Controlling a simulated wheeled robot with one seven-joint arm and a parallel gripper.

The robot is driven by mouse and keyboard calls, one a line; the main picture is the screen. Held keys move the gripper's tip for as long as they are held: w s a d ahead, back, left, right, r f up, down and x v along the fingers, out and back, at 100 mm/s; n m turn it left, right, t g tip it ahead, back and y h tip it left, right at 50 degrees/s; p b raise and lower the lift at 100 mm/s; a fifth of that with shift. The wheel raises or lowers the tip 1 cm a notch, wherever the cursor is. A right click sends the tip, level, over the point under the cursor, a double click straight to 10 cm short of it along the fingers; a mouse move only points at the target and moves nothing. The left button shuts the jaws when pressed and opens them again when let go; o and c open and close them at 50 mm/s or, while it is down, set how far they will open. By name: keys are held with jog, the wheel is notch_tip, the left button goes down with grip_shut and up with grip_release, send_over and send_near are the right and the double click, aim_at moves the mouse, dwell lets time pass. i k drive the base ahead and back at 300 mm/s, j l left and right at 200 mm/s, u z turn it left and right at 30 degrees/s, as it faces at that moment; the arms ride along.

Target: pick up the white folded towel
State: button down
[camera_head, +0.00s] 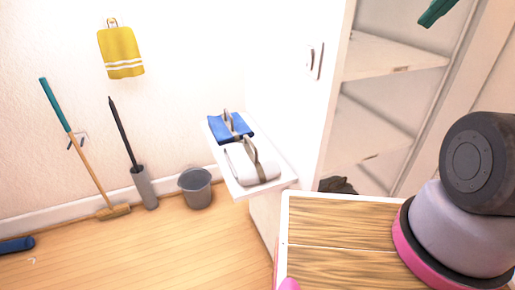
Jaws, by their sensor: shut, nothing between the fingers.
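The white folded towel (262,165) lies on a narrow white shelf (238,190) in the middle of the head view. A grey-brown curved band stands up across it. A blue folded towel (229,128) with a similar band lies just behind it on the same shelf. Whether the two towels touch is hard to tell. My gripper is not in view, so its place relative to the towel does not show.
A wood-topped surface with a white edge (284,235) fills the lower right. Open white shelves (385,60) stand at right. A grey bucket (196,188), a broom (72,140) and a brush in a holder (145,187) stand along the wall. Floor at lower left is mostly clear.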

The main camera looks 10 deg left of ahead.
aim_at(250, 162)
jog(key=k+j+u, duration=0.2)
jog(key=k+j, duration=0.25)
jog(key=k+j+u, duration=0.2)
jog(key=k+j, duration=0.15)
jog(key=j, duration=0.2)
